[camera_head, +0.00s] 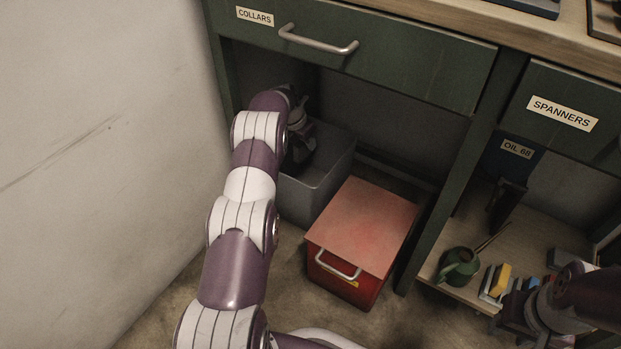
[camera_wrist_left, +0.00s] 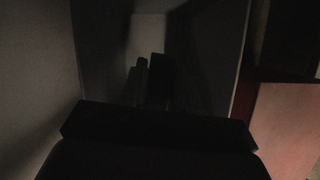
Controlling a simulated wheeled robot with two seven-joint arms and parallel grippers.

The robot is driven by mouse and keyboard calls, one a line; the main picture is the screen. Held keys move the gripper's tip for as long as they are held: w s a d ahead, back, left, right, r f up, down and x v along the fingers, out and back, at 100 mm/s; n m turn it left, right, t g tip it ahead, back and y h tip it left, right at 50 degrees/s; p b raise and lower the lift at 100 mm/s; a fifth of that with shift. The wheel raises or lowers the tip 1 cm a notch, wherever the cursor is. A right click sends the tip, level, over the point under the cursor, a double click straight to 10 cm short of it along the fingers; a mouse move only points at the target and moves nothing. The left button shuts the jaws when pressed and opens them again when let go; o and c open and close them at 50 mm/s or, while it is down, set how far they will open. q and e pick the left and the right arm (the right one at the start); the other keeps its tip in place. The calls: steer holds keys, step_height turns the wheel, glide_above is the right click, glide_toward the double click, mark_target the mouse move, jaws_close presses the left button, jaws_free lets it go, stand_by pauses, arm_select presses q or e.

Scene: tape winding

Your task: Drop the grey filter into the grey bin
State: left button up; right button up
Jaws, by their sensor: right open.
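The grey bin (camera_head: 325,188) stands on the floor under the COLLARS drawer, to the left of a red box. My left arm reaches down over it, and my left gripper (camera_head: 298,160) is at the bin's open top, dark and partly hidden by the arm. In the left wrist view, the dark fingers (camera_wrist_left: 150,80) point down between the bin's walls (camera_wrist_left: 240,65); it is too dark to tell whether they hold anything. I cannot make out the grey filter in either view. My right gripper (camera_head: 503,318) is open at the lower right, beside a low shelf.
The red box (camera_head: 345,285) with a pale red lid (camera_head: 365,225) stands close beside the bin. A green oil can (camera_head: 459,266) and yellow and grey blocks (camera_head: 498,282) sit on the right shelf. The drawer front (camera_head: 400,65) overhangs the bin; a wall (camera_head: 100,130) is at left.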

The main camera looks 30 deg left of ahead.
arm_select(q)
steer(key=o, duration=0.4)
steer(key=shift+c, duration=0.2)
steer(key=p+v, duration=0.5)
steer(key=v, duration=0.2)
steer(key=shift+s+r, duration=0.15)
steer(key=shift+r, duration=0.1)
